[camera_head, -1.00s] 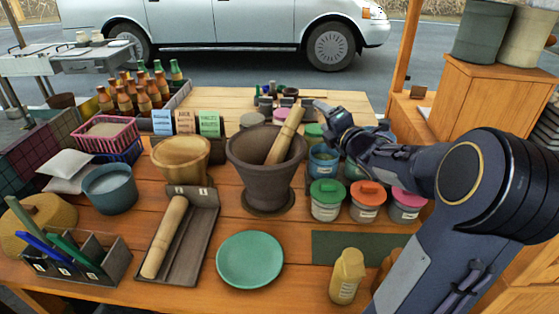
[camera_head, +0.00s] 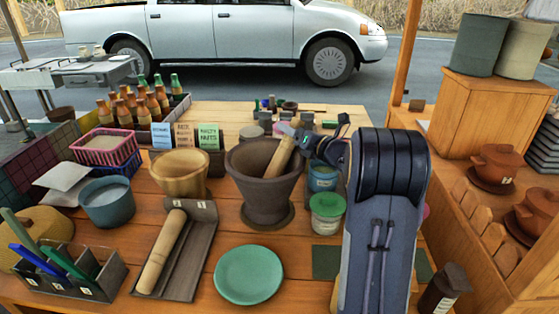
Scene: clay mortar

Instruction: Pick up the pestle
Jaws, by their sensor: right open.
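The wooden pestle (camera_head: 279,158) leans in the dark clay mortar (camera_head: 264,184), its upper end tilted to the right and its lower end hidden inside the bowl. My right gripper (camera_head: 296,134) is open at the pestle's upper end, with a grey finger over or beside its top. I cannot tell whether it touches the pestle. My right forearm hides part of the table to the right of the mortar. My left gripper is not in view.
A wooden bowl (camera_head: 180,173) stands left of the mortar. A wooden roller (camera_head: 162,250) lies in a dark tray (camera_head: 198,240). A green plate (camera_head: 248,274) is in front. A green-lidded jar (camera_head: 327,212) stands close right of the mortar, with a blue jar (camera_head: 322,173) behind it.

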